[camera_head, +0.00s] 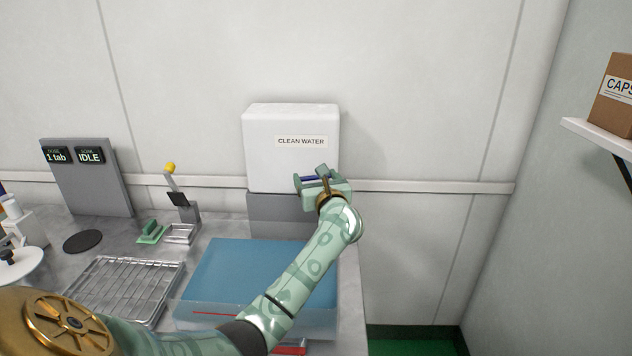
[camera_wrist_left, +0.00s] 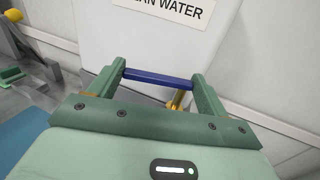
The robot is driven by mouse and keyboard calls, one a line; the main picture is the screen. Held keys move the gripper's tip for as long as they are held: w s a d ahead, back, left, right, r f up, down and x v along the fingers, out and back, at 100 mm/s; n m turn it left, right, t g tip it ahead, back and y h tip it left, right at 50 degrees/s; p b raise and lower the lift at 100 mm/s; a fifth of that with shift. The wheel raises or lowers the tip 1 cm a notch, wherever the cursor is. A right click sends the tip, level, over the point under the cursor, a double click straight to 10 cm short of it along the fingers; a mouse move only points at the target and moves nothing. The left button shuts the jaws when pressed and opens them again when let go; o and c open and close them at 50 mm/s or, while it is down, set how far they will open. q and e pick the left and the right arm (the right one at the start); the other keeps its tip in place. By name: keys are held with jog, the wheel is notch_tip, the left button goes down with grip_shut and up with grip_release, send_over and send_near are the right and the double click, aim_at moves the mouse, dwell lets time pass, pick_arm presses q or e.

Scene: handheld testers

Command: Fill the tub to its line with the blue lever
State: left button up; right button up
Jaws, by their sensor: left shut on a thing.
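The clean water tank (camera_head: 290,150) is a white box with a label, on a grey base against the back wall. My left gripper (camera_head: 322,180) is at its lower right front, shut on the blue lever (camera_head: 307,179). In the left wrist view the blue lever (camera_wrist_left: 158,79) lies across between the two green fingers, with a brass spout (camera_wrist_left: 178,100) behind it. The tub (camera_head: 188,312) is clear-walled, below the tank, and shows blue inside. A red line (camera_head: 215,314) marks its front wall. My forearm hides its right part, and I cannot tell the water level against the line.
A wire rack (camera_head: 125,285) lies left of the tub. Behind it are a yellow-knobbed lever device (camera_head: 180,205), a green block (camera_head: 151,232) and a black disc (camera_head: 82,241). A grey panel (camera_head: 85,175) reads "1 tab" and "IDLE". A shelf (camera_head: 600,135) with a box is at right.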

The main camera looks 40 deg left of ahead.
pick_arm(q)
jog(key=n+g+y+b, duration=0.1)
jog(key=g, duration=0.1)
jog(key=d+n+g+b, duration=0.1)
jog(key=n+g+b, duration=0.1)
jog(key=n+g+y+b, duration=0.1)
jog(key=g+b, duration=0.1)
jog(key=shift+w+d+f+n+g+y, duration=0.15)
jog(key=shift+d+f+n+g+y, duration=0.15)
jog(key=shift+g, duration=0.1)
jog(key=shift+r+n+g+b, duration=0.15)
jog(key=shift+n+g+b, duration=0.15)
jog(key=shift+g+b, duration=0.2)
pick_arm(e)
notch_tip(320, 180, down, 6)
jog(key=s, duration=0.2)
jog(key=shift+s+g, duration=0.3)
jog(key=shift+g, duration=0.1)
jog(key=shift+r, duration=0.1)
pick_arm(q)
jog(key=shift+r, duration=0.1)
jog(key=o, duration=1.4)
